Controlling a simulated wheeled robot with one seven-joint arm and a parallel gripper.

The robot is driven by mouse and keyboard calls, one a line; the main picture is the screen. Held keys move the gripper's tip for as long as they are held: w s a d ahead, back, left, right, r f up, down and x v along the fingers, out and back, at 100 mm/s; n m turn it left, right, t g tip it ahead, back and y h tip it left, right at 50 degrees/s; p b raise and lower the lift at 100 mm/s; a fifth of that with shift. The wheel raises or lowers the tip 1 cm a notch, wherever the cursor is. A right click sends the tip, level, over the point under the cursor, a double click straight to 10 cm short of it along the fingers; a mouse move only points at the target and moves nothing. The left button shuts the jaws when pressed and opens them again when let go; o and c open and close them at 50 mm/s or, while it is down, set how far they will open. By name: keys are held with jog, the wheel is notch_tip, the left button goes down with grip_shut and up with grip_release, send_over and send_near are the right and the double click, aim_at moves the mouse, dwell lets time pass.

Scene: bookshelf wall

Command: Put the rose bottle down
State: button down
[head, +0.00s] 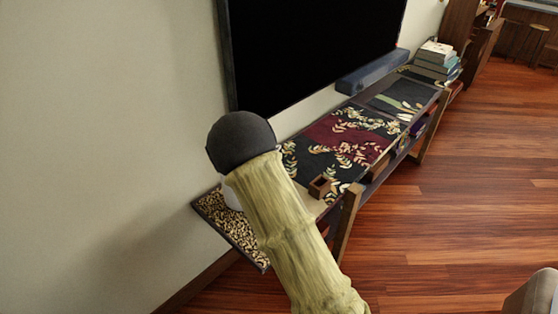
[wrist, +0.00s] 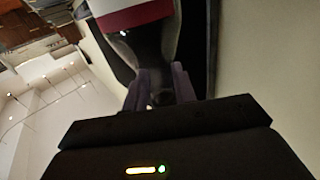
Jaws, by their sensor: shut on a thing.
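The rose bottle shows in the wrist view as a dark body with a red and white band (wrist: 138,14), partly cut off by the top edge. My gripper (wrist: 162,86) has its two purplish fingers closed around the dark lower part of it. In the head view I cannot make out the bottle or the fingers; my arm covers the near end of the low console (head: 328,150).
The console carries dark floral cloths, a small open wooden box (head: 319,187), a blue bar (head: 372,72) and a stack of books (head: 436,61). A black screen (head: 310,45) hangs behind it. A patterned mat (head: 228,226) lies at the near left end. Wooden floor (head: 460,220) is clear at right.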

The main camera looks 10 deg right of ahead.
jog(key=s+a+r+n+y+p, duration=0.2)
jog(key=a+r+n+y+p, duration=0.65)
jog(key=a+r, duration=0.85)
jog(key=s+a+r+n+g+y+p, duration=0.2)
jog(key=s+a+r+g+y+p, duration=0.1)
jog(key=r, duration=0.4)
jog(key=s+a+r+n+g+y+p, duration=0.2)
jog(key=s+a+r+g+y+p, duration=0.1)
jog(key=s+a+r+y+p, duration=0.2)
jog(key=a+r+y+p, duration=0.2)
jog(key=a+r, duration=0.1)
jog(key=shift+s+a+r+n+g, duration=0.2)
jog(key=shift+a+n+g, duration=0.05)
jog(key=shift+n+g, duration=0.15)
